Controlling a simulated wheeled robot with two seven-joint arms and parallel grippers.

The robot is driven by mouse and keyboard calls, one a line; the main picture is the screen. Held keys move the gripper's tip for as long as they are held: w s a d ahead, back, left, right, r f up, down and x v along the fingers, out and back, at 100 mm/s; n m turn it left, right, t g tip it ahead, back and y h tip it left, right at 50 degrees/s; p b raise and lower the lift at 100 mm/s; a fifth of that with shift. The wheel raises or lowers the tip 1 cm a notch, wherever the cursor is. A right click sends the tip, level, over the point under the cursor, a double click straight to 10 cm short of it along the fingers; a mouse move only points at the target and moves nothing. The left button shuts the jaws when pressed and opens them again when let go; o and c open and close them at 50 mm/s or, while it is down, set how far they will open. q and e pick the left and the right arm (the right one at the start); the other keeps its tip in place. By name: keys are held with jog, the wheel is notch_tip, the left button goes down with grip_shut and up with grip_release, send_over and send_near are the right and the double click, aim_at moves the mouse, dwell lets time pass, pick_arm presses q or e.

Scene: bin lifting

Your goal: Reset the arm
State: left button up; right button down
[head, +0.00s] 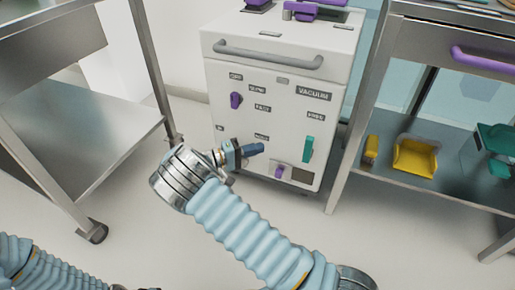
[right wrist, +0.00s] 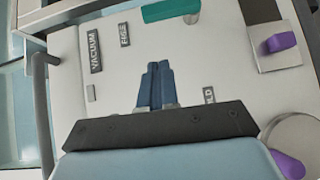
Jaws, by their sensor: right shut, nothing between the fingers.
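My right gripper (head: 255,149) is in front of the white machine with the VACUUM label (head: 315,75). Its dark blue fingers (right wrist: 156,84) are shut and hold nothing. In the right wrist view they point at the machine's front panel (right wrist: 120,70). I cannot tell whether they touch it. On the panel are a teal handle (head: 308,149), a purple knob (head: 236,100) and a small purple switch (head: 279,173). The teal handle (right wrist: 170,9) and the purple switch (right wrist: 280,42) also show in the right wrist view. My left arm shows at the lower left; its gripper is out of view.
A metal cart (head: 92,150) stands at the left. At the right, a metal table (head: 430,186) carries yellow (head: 415,157) and teal items (head: 495,140) on its lower shelf. The machine has a grey bar handle (head: 268,56). Pale floor (head: 140,235) is clear between cart and machine.

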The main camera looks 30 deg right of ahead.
jog(key=s+f+n+g+y+p, duration=0.35)
jog(key=s+f+y, duration=0.75)
jog(key=s+f, duration=0.6)
jog(key=s+a+f+m+y+p, duration=0.1)
jog(key=s+a+f+y+p, duration=0.1)
jog(key=s+a+f+y, duration=0.3)
jog(key=s+a+r+m+t+y+p, duration=0.1)
jog(key=a+r+t+y, duration=0.2)
jog(key=a, duration=0.3)
jog(key=s+a+r+m+t+y+p, duration=0.1)
jog(key=a+r+m+t+y, duration=0.1)
jog(key=a, duration=0.4)
jog(key=shift+s+a+r+t+y+p, duration=0.35)
jog(key=shift+r+t+y, duration=0.1)
jog(key=shift+r, duration=0.45)
